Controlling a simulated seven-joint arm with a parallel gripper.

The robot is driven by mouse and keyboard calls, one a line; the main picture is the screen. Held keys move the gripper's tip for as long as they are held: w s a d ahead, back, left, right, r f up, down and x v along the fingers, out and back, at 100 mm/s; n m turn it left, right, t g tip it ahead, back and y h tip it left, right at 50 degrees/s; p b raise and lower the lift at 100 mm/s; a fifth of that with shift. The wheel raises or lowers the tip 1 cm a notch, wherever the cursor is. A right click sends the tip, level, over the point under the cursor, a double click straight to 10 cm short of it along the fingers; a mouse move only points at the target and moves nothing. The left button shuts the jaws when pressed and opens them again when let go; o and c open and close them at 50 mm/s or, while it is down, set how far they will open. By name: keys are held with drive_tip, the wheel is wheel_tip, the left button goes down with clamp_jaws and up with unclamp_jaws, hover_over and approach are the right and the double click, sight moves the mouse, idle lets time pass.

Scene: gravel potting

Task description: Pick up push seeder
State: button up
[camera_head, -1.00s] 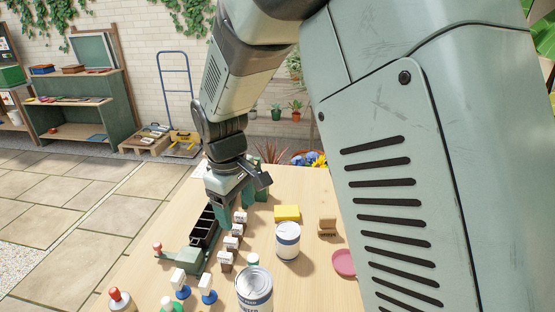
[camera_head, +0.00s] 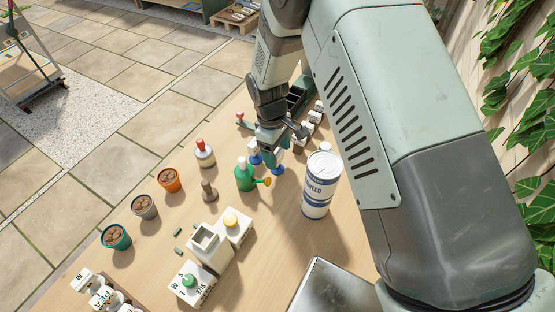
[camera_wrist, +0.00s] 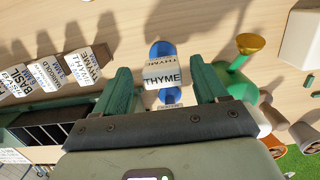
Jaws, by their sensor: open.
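My gripper (camera_wrist: 164,76) is open, with one green finger on each side of a white block marked THYME (camera_wrist: 163,76) that has a blue part (camera_wrist: 162,49) behind it. A gap shows between the block and each finger, so I see no grip. In the head view my gripper (camera_head: 267,150) points down at the table beside two blue-based pieces, one (camera_head: 254,159) to its left and one (camera_head: 277,169) to its right. I cannot tell for certain which thing is the push seeder.
A green watering can (camera_head: 244,177) stands close to my gripper. A tall weed tin (camera_head: 320,185) stands to the right. A red-topped bottle (camera_head: 204,153) and several pots are to the left. Several labelled blocks (camera_wrist: 47,73) and a dark tray (camera_wrist: 50,128) lie nearby.

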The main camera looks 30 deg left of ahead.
sight(278, 161)
wheel_tip(278, 161, down, 4)
drive_tip(key=shift+s+d+f, duration=0.1)
drive_tip(key=shift+s+d, duration=0.05)
drive_tip(key=shift+c, duration=0.4)
drive_tip(key=c, duration=1)
